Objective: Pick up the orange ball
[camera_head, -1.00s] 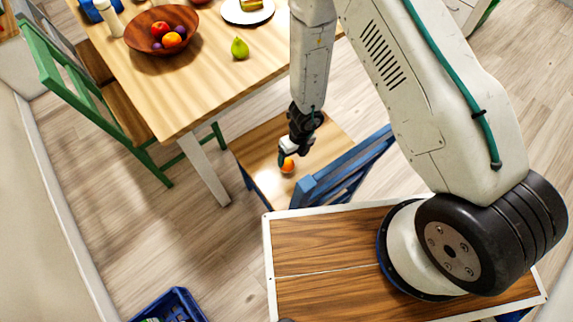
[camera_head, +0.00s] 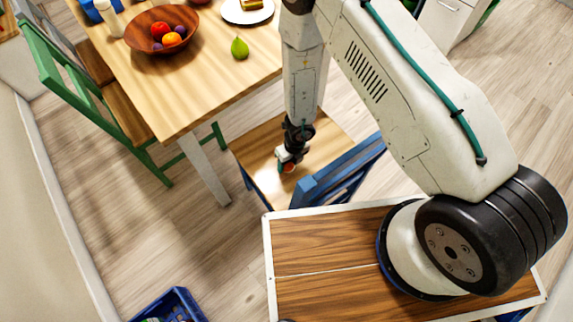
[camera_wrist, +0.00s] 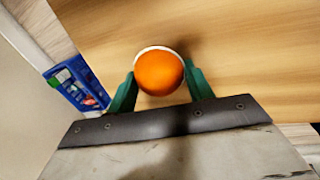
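The orange ball (camera_head: 289,168) is at the wooden seat of the blue chair, partly hidden by my gripper (camera_head: 284,163) in the head view. In the wrist view the ball (camera_wrist: 159,73) lies between the two green fingers of my gripper (camera_wrist: 160,70). The fingers are apart, one on each side of the ball and very close to it; I cannot tell whether they touch it. A thin white rim shows behind the ball's upper edge.
The blue chair's backrest (camera_head: 340,172) stands close to the right of my gripper. The dining table (camera_head: 190,95) with a fruit bowl (camera_head: 150,42) and a green pear (camera_head: 240,47) is at the upper left. A blue crate (camera_head: 172,304) sits on the floor.

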